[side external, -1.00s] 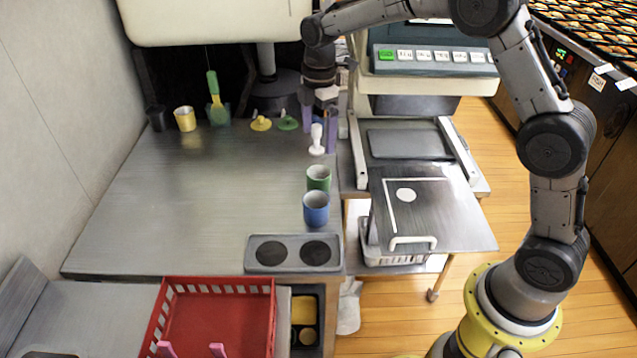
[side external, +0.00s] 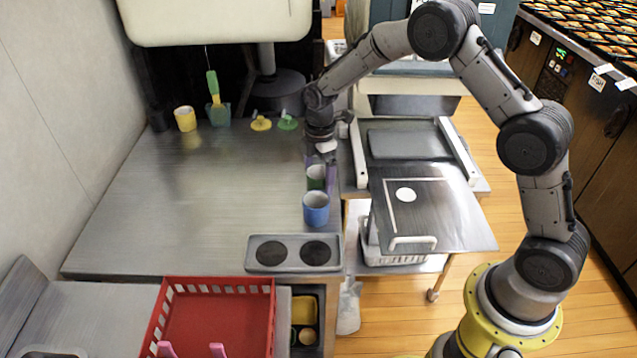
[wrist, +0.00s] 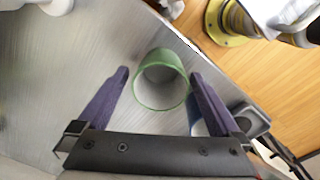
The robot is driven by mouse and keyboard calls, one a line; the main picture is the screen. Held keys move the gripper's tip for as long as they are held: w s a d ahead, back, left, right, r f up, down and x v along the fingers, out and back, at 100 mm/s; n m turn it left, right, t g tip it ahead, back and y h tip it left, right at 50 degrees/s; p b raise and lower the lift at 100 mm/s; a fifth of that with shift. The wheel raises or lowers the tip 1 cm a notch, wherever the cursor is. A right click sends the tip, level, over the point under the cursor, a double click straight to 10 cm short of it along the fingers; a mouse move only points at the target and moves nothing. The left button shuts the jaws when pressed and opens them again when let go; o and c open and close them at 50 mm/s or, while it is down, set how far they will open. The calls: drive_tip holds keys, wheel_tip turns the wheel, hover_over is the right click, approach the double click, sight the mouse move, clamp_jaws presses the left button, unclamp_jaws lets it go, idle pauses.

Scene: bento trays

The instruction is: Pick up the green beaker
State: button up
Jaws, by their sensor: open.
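The green beaker (side external: 316,177) stands upright on the steel table near its right edge, behind the blue beaker (side external: 316,208). In the wrist view the green beaker (wrist: 161,80) shows its open, empty mouth between the two purple fingers. My gripper (side external: 323,178) is open and reaches down at the green beaker; in the wrist view its fingers (wrist: 160,75) lie on either side of the cup with gaps. The blue beaker (wrist: 198,120) is mostly hidden behind the right finger. In the side view my gripper partly covers the green beaker.
A grey two-hole holder (side external: 294,253) sits at the table's front edge, and a red basket (side external: 217,285) stands below it. A yellow cup (side external: 185,118) and a green-handled tool (side external: 214,90) stand at the back left. The table's middle is clear.

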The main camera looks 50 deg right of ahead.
drive_tip(key=shift+f, duration=0.5)
drive_tip(key=c, duration=1.3)
drive_tip(key=shift+r, duration=0.15)
